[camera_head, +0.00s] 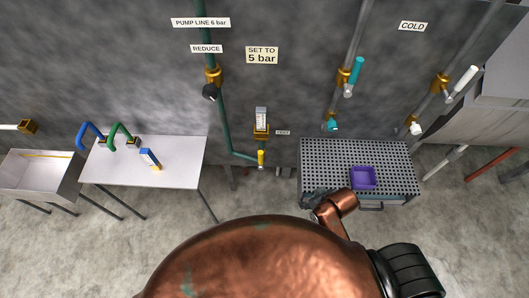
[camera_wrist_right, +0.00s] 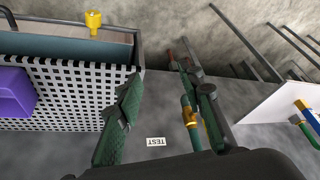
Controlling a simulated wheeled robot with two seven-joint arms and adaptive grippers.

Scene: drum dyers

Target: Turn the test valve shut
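The test valve shows in the head view as a small yellow handle (camera_head: 261,158) at the lower end of the green pipe, below a small label (camera_head: 283,132). In the right wrist view, a yellow and brass fitting (camera_wrist_right: 188,116) sits on a green pipe near the upside-down TEST label (camera_wrist_right: 156,141). My right gripper (camera_wrist_right: 168,95) is open, with its two dark green fingers apart. The fitting lies between them in the picture, close to the right finger. I cannot tell whether they touch. My left gripper is not in view.
A perforated bench (camera_head: 320,160) with a purple tray (camera_head: 363,178) stands right of the valve. A white table (camera_head: 185,170) stands left. A black knob (camera_head: 209,91), a gauge (camera_head: 261,116) and teal-handled valves (camera_head: 357,72) are on the wall pipes. A yellow piece (camera_wrist_right: 93,22) shows beside the bench.

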